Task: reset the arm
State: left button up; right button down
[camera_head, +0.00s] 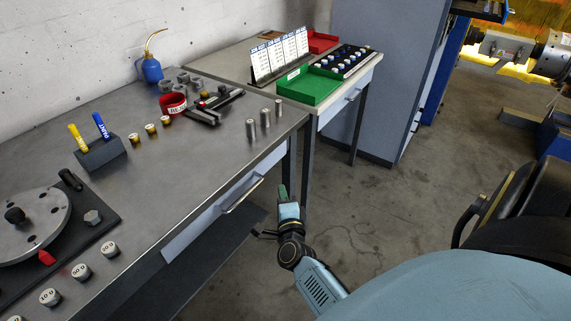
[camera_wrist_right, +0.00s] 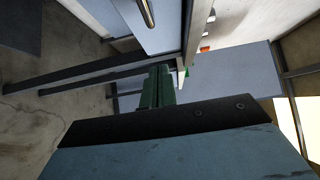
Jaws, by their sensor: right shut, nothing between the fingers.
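My right gripper (camera_head: 282,192) is in front of the steel workbench (camera_head: 200,150), out past its front edge, over the floor. Its green fingers are together with nothing between them. In the right wrist view the green fingers (camera_wrist_right: 158,86) point toward the bench legs and drawer, touching nothing that I can make out. My right arm comes up from the lower right in the head view. My left gripper is in neither view.
The workbench carries a rotor disc (camera_head: 35,222), several labelled weights (camera_head: 81,271), a marker holder (camera_head: 101,153) and steel cylinders (camera_head: 265,117). A second table holds a green tray (camera_head: 309,88). A drawer handle (camera_head: 242,193) juts out near my right gripper. Open floor (camera_head: 400,200) lies right.

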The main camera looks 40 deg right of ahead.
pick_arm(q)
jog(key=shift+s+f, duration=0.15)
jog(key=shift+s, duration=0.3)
pick_arm(e)
jog(key=shift+v, duration=1.1)
